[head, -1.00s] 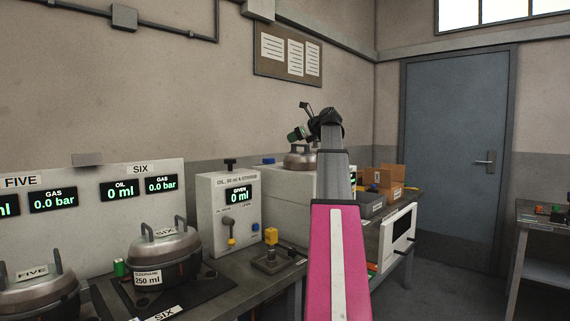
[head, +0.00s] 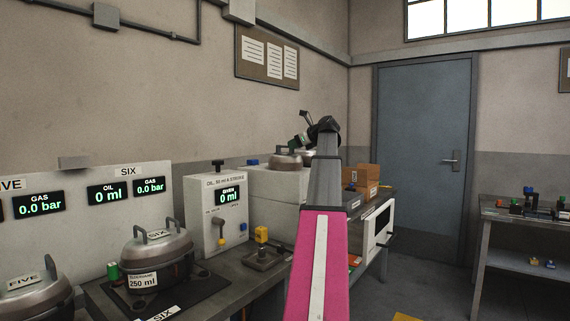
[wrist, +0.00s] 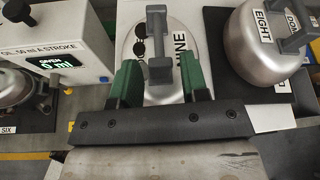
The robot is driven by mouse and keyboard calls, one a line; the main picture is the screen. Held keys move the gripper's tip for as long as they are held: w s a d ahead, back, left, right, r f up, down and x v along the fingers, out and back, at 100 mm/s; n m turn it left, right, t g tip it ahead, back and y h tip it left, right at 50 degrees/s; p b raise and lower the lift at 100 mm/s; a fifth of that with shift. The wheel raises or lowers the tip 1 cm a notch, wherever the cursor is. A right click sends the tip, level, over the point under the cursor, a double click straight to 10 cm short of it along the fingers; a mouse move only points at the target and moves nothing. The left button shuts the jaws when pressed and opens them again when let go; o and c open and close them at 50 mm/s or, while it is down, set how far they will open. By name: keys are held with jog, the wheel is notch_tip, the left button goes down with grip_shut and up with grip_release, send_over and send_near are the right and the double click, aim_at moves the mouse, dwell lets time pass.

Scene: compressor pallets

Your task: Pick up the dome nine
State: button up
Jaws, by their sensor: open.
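Dome nine (wrist: 150,35) is a silver lid marked NINE with a grey bar handle (wrist: 158,45), at the upper middle of the wrist view. My gripper (wrist: 160,70) is open, and its two green fingers stand either side of the near end of the handle; I cannot tell their height above it. The near part of the dome is hidden behind the gripper. In the head view my gripper (head: 301,139) is small, just above and right of a silver dome (head: 286,160) on a white block; its label is unreadable there.
Dome eight (wrist: 262,45) sits close on the right in the wrist view. The white oil dispenser (wrist: 55,45) is on the left. In the head view dome six (head: 157,250), a yellow-topped lever (head: 261,235) and cardboard boxes (head: 362,178) share the bench.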

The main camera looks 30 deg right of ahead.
jog(key=shift+r+x, duration=0.15)
jog(key=shift+x, duration=1.4)
jog(key=shift+r+x, duration=0.1)
jog(key=shift+x, duration=1.5)
jog(key=shift+a, duration=0.1)
grip_shut()
